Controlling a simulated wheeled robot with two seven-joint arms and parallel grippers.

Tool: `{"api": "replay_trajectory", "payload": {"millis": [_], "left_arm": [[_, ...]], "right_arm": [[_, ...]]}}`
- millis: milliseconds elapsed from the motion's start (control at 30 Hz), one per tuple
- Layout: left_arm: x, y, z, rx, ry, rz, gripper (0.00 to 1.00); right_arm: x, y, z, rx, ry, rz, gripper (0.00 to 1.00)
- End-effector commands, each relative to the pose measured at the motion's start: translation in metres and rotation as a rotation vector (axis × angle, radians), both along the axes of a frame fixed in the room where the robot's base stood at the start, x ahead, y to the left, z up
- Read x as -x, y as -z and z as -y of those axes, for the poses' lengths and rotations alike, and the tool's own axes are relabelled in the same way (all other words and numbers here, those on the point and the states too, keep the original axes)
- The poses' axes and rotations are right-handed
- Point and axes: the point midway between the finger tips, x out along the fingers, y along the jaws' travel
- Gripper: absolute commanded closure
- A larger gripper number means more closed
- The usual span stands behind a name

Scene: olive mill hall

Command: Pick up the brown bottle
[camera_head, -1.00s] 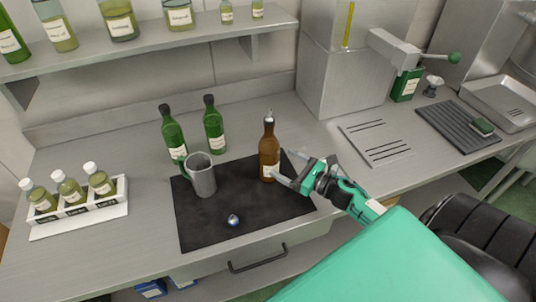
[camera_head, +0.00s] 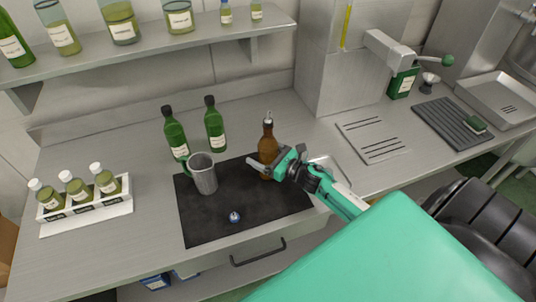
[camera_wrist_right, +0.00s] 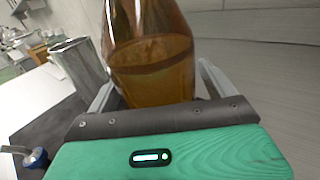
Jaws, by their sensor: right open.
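The brown bottle (camera_head: 268,143) stands upright on the black mat (camera_head: 215,222), near its back right part. My right gripper (camera_head: 266,165) is at the bottle's lower body, coming from the right. In the right wrist view the bottle (camera_wrist_right: 150,60) fills the middle and stands between the two open fingers (camera_wrist_right: 155,90), with liquid inside it. My left gripper does not show.
A grey metal mug (camera_head: 203,174) stands left of the bottle on the mat. A small blue-and-silver item (camera_head: 234,217) lies in front. Two green bottles (camera_head: 215,125) stand behind. A rack of small bottles (camera_head: 88,207) is at left. A shelf (camera_head: 150,44) hangs above.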

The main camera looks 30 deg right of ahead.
Motion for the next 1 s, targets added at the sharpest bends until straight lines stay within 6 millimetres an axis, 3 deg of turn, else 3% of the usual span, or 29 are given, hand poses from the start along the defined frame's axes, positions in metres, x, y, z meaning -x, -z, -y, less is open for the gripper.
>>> {"api": "replay_trajectory", "payload": {"millis": [167,533,1000], "left_arm": [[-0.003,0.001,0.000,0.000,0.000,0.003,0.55],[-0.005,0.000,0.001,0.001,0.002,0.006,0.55],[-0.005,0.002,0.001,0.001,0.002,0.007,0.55]], "right_arm": [[0.000,0.001,0.000,0.000,0.000,0.000,0.16],[0.000,0.001,0.000,0.000,0.000,0.000,0.89],[-0.001,-0.011,0.000,0.001,-0.002,0.005,0.90]]}}
